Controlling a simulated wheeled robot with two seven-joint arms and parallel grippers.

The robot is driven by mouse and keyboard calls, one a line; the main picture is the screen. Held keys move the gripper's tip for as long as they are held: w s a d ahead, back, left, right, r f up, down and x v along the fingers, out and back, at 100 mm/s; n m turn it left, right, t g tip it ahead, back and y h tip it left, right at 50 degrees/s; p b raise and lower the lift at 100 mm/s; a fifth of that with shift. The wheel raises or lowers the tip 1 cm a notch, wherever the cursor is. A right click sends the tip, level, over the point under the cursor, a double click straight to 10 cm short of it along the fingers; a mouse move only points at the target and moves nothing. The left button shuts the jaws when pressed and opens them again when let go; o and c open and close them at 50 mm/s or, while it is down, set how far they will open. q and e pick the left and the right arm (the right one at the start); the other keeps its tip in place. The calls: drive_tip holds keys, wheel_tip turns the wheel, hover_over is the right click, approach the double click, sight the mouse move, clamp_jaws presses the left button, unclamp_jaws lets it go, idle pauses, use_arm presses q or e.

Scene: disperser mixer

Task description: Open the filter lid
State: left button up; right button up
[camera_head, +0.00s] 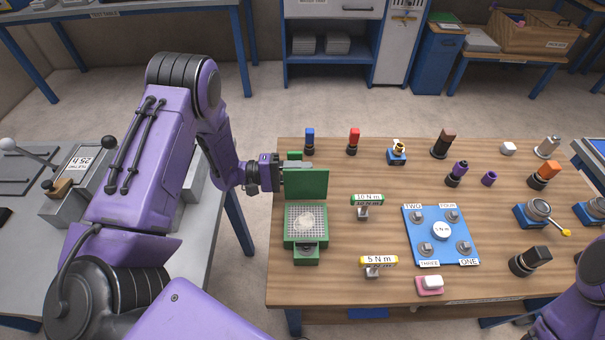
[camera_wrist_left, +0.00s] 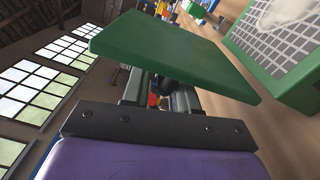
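The green filter (camera_head: 306,240) sits at the left end of the wooden table, and its mesh with a pale patch is exposed. Its green lid (camera_head: 306,184) stands raised at the far side of the mesh. In the left wrist view the lid (camera_wrist_left: 175,50) spans the front of the gripper, and part of the filter's mesh (camera_wrist_left: 285,25) shows at upper right. My left gripper (camera_head: 294,165) is at the lid's left and far side, partly hidden by it. In the wrist view its fingers (camera_wrist_left: 160,95) are apart with a gap between them. Contact with the lid is unclear. My right gripper is out of frame.
Right of the filter stand the 10 N m (camera_head: 367,199) and 5 N m (camera_head: 379,260) handled tools. A blue plate (camera_head: 428,255) with numbered knobs lies beyond them. Several bottles and parts line the table's back. My right arm enters at lower right.

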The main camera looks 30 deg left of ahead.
use_arm(q)
drive_tip(key=shift+o, duration=0.4)
drive_tip(key=shift+s, duration=0.1)
drive_tip(key=b+v, duration=0.2)
drive_tip(key=v, duration=0.5)
drive_tip(key=shift+a, duration=0.2)
drive_tip(key=shift+r, duration=0.15)
